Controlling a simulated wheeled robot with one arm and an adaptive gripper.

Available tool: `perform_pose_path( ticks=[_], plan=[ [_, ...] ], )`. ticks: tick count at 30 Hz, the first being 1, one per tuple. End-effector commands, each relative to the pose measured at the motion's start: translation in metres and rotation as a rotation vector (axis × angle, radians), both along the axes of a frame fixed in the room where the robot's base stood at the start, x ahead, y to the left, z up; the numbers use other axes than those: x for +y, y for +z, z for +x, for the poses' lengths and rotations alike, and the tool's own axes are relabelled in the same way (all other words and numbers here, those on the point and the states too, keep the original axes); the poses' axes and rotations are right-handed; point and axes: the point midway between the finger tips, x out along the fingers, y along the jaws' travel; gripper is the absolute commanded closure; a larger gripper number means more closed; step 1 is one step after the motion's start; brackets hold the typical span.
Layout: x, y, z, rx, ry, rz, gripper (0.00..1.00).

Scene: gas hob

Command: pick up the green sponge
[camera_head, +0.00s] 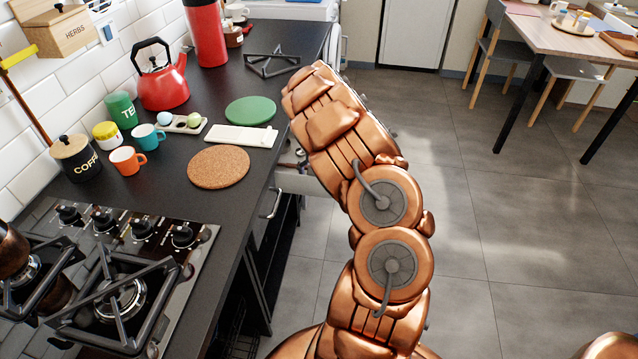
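I see no plainly recognisable green sponge. A flat, round green disc (250,110) lies on the dark worktop, left of my arm; I cannot tell whether it is a sponge or a mat. My copper arm rises through the middle of the view and hides part of the worktop's right edge. My gripper does not show, so its fingers and anything in them are hidden.
A white flat item (241,136) and a cork mat (219,167) lie nearby. A red kettle (163,88), green TEA canister (121,110), orange cup (127,160) and teal cup (147,137) stand left. The gas hob (120,297) is in front.

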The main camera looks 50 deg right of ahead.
Motion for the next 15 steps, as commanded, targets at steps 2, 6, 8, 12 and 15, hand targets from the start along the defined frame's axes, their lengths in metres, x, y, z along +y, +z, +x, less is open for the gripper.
perform_pose_path(
  ticks=[2,6,8,12,15],
  plan=[
    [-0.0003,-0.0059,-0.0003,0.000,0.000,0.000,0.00],
    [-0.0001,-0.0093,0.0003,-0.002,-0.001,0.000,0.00],
    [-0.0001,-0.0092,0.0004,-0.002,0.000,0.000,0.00],
    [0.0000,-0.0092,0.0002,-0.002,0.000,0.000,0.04],
    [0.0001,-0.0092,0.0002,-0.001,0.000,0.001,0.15]
  ],
)
